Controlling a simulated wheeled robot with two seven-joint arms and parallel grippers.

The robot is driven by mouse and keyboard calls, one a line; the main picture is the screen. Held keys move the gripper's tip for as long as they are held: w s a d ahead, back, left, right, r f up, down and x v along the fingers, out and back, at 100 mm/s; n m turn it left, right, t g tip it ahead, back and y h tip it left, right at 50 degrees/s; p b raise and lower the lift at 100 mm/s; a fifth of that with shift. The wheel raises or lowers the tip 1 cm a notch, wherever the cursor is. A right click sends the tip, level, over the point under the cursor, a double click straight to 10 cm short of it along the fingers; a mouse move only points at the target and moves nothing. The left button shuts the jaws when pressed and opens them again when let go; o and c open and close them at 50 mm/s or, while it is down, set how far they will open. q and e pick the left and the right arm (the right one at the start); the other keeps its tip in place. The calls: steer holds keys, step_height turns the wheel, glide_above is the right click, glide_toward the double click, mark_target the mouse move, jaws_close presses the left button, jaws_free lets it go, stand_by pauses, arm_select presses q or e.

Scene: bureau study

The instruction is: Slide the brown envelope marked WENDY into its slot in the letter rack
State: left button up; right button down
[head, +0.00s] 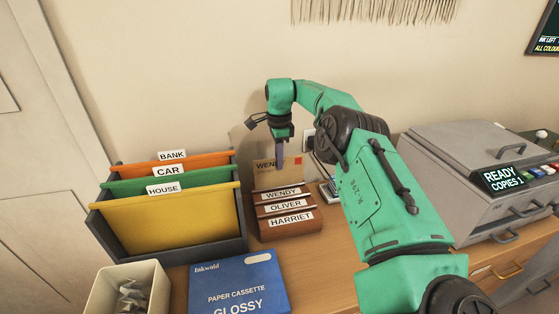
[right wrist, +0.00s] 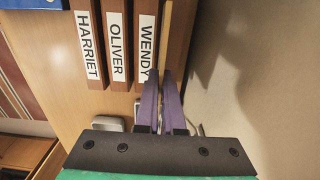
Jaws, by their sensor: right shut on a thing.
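The brown envelope (head: 292,174) marked WENDY stands upright at the back of the wooden letter rack (head: 285,234), behind the WENDY label. Its upper part, with a red stamp, shows above the rack; its lower part is hidden. My right gripper (head: 280,158) is shut on its top edge from above. In the right wrist view the purple fingers (right wrist: 161,78) pinch the envelope (right wrist: 166,38), a thin tan strip between the WENDY divider and the rack's back panel. How deep it sits I cannot tell. My left gripper is out of view.
A file box (head: 238,237) with orange, green and yellow folders stands left of the rack. A blue paper cassette box (head: 238,284) lies in front, beside a cream bin (head: 94,285). A grey printer (head: 450,180) stands at right. The wall is close behind.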

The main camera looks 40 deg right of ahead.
stand_by(0.3)
steer(key=shift+f+b, duration=1.95)
steer(key=shift+f, duration=0.2)
steer(key=shift+f+b, duration=0.85)
steer(key=c, duration=1)
jaws_free()
steer(key=shift+o, duration=0.2)
